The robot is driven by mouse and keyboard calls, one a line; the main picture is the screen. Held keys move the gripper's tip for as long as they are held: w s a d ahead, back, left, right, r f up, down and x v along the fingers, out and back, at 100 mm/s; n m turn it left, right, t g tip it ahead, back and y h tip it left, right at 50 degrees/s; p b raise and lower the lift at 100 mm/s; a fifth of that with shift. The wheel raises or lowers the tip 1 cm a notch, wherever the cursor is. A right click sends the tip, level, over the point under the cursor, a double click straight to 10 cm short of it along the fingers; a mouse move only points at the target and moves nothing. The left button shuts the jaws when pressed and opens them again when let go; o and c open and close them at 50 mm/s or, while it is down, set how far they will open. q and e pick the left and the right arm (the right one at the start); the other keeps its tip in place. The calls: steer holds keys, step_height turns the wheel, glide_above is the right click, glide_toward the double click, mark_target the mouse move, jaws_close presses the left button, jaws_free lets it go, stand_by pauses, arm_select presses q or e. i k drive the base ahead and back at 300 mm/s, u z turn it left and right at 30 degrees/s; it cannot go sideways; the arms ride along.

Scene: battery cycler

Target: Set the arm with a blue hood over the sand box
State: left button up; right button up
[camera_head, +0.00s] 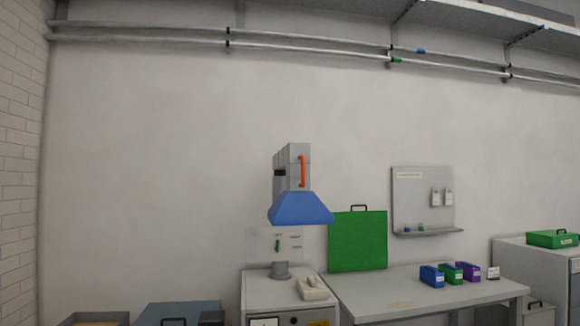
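The arm with a blue hood (300,208) shows near the middle of the view. Its grey upper part (290,165) carries an upright orange handle (302,171). The hood hangs above a white cabinet with a grey round base on top. A dark-rimmed open box with tan contents, which looks like the sand box (92,315), is cut off by the bottom edge at the lower left. The hood is well to the right of this box, not over it. Neither of my grippers is in view.
The white cabinet (262,295) carries a pale object (312,290). A blue-topped box (178,309) stands between it and the sand box. On the right, a grey table (400,292) bears a green panel (358,241) and blue, green and purple blocks. The wall at left is bare.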

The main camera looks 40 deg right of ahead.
mark_target(297, 205)
steer(key=u, duration=0.2)
steer(key=i, duration=1.3)
steer(key=z, duration=0.85)
